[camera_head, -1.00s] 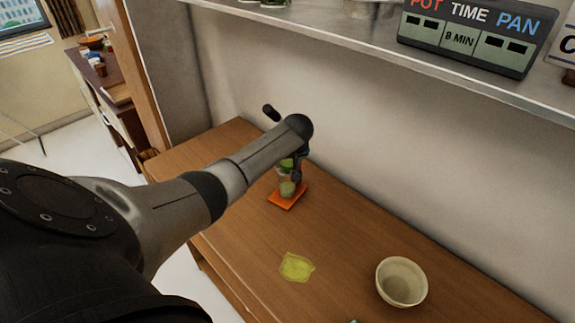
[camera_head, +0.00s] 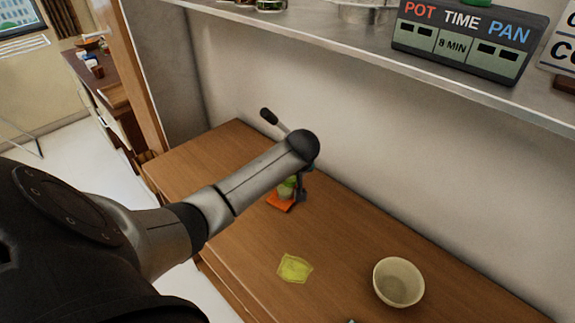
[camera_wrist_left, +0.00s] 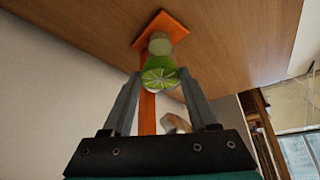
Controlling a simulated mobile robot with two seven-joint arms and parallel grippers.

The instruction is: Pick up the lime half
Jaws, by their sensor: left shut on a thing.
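The lime half (camera_wrist_left: 160,79) shows its pale cut face in the left wrist view, between the two fingertips of my left gripper (camera_wrist_left: 161,80). The gripper is shut on it. Close by is a stand with an orange base (camera_wrist_left: 170,26), an orange upright (camera_wrist_left: 147,110) and a pale green rounded part (camera_wrist_left: 160,44). In the head view my left arm hides much of this stand. Its orange base (camera_head: 279,203) and some green show below the arm. My right gripper is not in view.
A yellow-green flat piece (camera_head: 295,268) and a cream bowl (camera_head: 398,282) are on the wooden counter (camera_head: 345,245). A shelf (camera_head: 340,38) with a timer sign (camera_head: 468,38) runs above. A black-tipped lever (camera_head: 269,116) sticks up behind my arm.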

